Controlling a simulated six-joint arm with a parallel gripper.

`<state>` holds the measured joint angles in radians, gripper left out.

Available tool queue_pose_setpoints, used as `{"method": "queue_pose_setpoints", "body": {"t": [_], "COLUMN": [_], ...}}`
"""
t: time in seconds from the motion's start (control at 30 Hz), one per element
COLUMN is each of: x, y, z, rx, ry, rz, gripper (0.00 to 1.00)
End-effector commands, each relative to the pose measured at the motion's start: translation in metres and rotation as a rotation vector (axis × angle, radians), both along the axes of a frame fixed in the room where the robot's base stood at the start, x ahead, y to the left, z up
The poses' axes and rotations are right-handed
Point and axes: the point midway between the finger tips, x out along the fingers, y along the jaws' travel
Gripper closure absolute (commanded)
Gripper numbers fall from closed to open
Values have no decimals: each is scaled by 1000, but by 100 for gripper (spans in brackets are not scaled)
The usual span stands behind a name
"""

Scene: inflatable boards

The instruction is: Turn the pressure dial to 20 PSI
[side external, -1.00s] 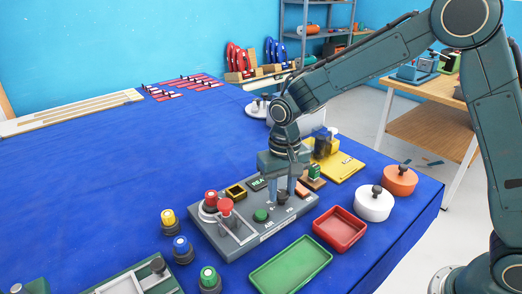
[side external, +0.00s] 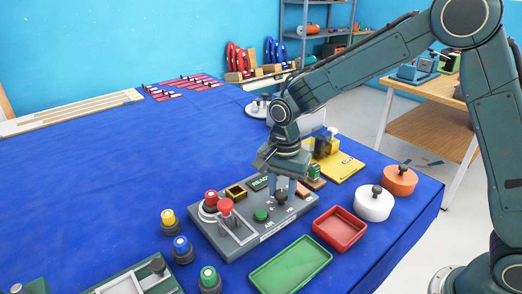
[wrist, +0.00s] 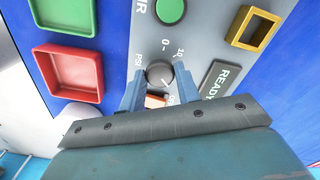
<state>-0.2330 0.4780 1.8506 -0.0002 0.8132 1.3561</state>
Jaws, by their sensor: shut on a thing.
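The pressure dial (wrist: 159,73) is a small dark round knob on the grey control panel (wrist: 208,60). Printed marks 0, 10 and PSI stand around it in the wrist view. A thin light line on the knob points toward the lower right, and the mark near there is partly hidden. My gripper (wrist: 160,82) is shut on the dial, with one blue-grey finger on each side. In the side view my gripper (side external: 282,190) stands upright over the panel and its fingers mostly cover the dial.
A red tray (side external: 340,229), a green tray (side external: 291,264) and a white lidded pot (side external: 374,204) stand nearby.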

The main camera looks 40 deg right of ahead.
Motion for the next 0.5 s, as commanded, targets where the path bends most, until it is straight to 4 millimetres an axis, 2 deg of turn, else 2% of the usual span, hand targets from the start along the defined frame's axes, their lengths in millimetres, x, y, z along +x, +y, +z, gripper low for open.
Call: {"method": "queue_pose_setpoints", "body": {"t": [0.5], "x": [1], "y": [0], "z": [1], "rx": [0], "ry": [-3], "rz": [-73], "gripper": [90]}}
